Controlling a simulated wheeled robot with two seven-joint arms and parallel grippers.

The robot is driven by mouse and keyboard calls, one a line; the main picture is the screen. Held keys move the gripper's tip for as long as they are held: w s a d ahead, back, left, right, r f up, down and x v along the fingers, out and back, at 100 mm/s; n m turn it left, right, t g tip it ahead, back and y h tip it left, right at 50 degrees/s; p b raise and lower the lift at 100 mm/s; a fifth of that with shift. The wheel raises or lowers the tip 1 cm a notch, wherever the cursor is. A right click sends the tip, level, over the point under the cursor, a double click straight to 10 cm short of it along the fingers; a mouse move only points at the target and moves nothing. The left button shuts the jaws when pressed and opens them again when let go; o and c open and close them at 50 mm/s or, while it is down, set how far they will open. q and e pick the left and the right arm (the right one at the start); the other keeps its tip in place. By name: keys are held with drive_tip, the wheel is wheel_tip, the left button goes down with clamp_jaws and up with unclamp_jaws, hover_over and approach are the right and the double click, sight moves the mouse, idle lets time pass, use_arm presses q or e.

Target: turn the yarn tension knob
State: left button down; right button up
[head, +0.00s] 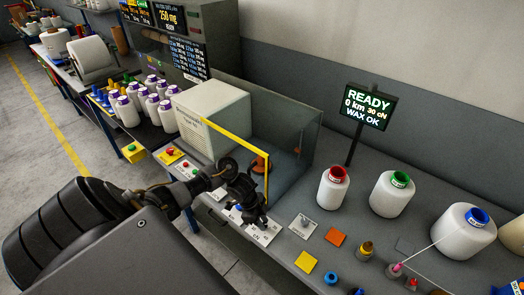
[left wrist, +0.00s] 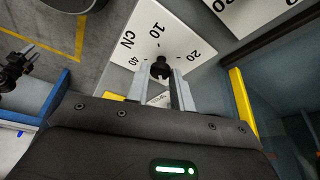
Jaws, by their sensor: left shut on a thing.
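The yarn tension knob (left wrist: 160,69) is small and black. It stands on a white dial plate (left wrist: 139,37) marked cN with 10, 20 and 40. My left gripper (left wrist: 161,78) is shut on the knob, one finger on each side. In the head view my left gripper (head: 258,222) reaches down onto the dial plate (head: 265,236) at the bench's front edge, and hides the knob there. A dark jointed shape (left wrist: 16,68) at the left edge of the wrist view may be my right gripper; its jaws are unclear.
A clear-sided box with a yellow frame (head: 240,138) stands just behind the dial. Cones with red (head: 334,190), green (head: 391,194) and blue (head: 465,232) tops stand to the right. A screen (head: 367,106) reads READY, 0 km, 30 cN, WAX OK.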

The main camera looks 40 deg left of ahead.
idle(0.4)
use_arm(q)
drive_tip(key=c, duration=1.2)
unclamp_jaws()
drive_tip(key=shift+r, duration=0.15)
drive_tip(key=v, duration=1)
drive_tip(key=shift+a+r, duration=0.2)
drive_tip(key=shift+a, duration=0.05)
